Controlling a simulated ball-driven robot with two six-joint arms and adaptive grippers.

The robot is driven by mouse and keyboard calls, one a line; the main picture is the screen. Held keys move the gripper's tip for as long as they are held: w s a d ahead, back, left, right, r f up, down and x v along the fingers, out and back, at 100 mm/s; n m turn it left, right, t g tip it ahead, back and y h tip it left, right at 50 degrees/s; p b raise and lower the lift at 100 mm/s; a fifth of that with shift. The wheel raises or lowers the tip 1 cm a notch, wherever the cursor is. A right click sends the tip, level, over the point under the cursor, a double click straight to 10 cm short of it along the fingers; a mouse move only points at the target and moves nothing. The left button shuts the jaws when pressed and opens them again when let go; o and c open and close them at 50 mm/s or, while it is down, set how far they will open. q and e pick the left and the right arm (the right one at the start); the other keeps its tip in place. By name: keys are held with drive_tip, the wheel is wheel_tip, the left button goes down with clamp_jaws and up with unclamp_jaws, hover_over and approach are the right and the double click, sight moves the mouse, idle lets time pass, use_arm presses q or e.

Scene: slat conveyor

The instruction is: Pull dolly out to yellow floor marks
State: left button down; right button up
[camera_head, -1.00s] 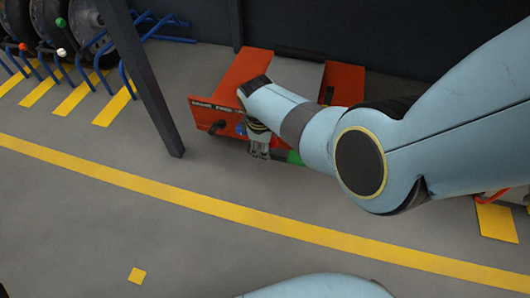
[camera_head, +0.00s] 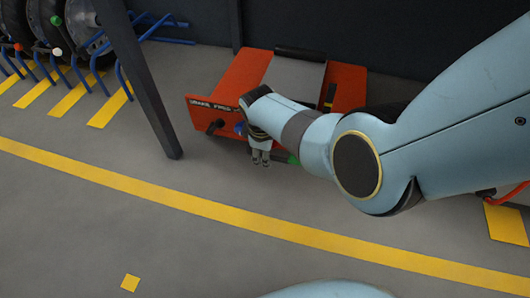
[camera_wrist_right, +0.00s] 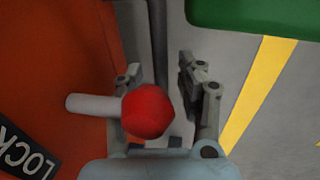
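The orange-red dolly (camera_head: 240,75) stands against the dark wall, with a grey panel on top and lettering on its front. My right arm covers part of its right side. My right gripper (camera_head: 261,158) is low at the dolly's front; in the right wrist view (camera_wrist_right: 162,75) its fingers are apart, with a thin dark bar between or behind them. A red knob on a grey stem (camera_wrist_right: 148,110) sits close in front of the fingers, beside the orange body. I cannot tell whether anything touches. A green part (camera_wrist_right: 250,15) lies to the right. My left gripper is out of view.
A small yellow floor mark (camera_head: 130,283) lies at lower left, a larger yellow patch (camera_head: 508,222) at right. A long yellow line (camera_head: 220,212) crosses the open grey floor. A dark post (camera_head: 140,80) stands left of the dolly, with wheels in blue racks (camera_head: 90,35) beyond.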

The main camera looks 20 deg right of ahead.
clamp_jaws()
idle(0.3)
idle(0.4)
